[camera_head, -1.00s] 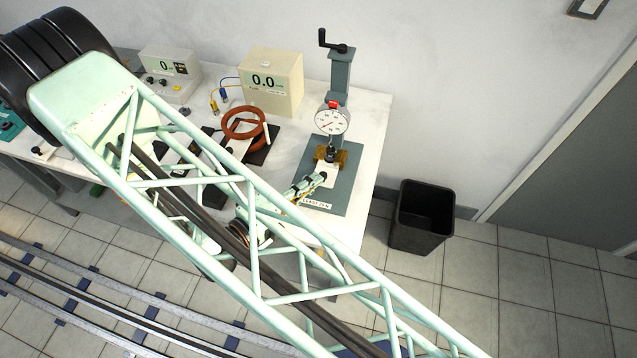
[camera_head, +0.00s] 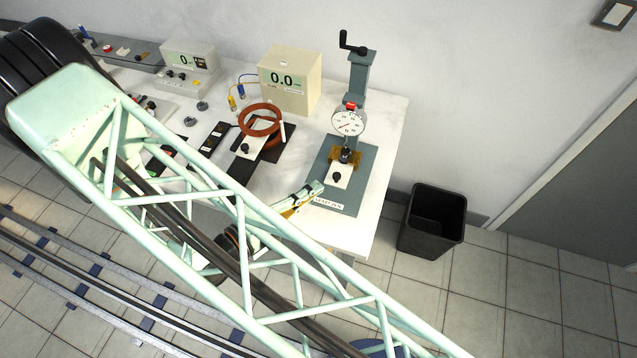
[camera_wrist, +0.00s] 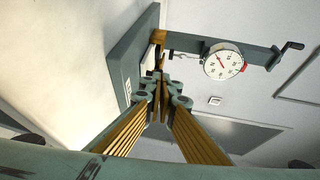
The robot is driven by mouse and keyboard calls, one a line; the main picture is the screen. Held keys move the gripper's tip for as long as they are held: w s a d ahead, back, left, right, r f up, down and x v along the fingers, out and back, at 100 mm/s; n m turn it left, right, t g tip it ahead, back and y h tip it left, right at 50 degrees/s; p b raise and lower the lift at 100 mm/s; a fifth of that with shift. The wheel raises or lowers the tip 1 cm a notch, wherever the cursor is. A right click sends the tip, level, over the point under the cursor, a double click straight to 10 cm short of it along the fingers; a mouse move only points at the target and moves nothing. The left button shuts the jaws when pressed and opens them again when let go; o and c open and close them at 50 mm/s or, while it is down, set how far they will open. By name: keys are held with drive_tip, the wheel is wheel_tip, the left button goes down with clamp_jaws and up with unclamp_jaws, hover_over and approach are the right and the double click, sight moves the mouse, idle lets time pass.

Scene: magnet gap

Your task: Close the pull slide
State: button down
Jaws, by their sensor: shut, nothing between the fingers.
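The pull slide appears to be the white plate (camera_head: 342,170) with a black knob (camera_head: 337,176) on the grey-green base (camera_head: 362,188) of the gauge stand. Its far end meets a brown block (camera_head: 350,157) below the dial gauge (camera_head: 348,122). How far it sits in is hard to tell. My gripper (camera_head: 318,187) is shut and empty, over the base's front left edge, just left of and below the knob, apparently apart from it.
Left of the stand are a red-brown coil (camera_head: 261,119) on a dark plate, a beige meter (camera_head: 290,80) reading 0.0 and another meter (camera_head: 187,66). A black bin (camera_head: 434,218) stands on the floor right of the table. The table's right strip (camera_head: 392,150) is clear.

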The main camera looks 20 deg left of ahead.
drive_tip(key=shift+v, duration=4.5)
drive_tip(key=shift+d+r, duration=0.1)
drive_tip(key=shift+d, duration=0.05)
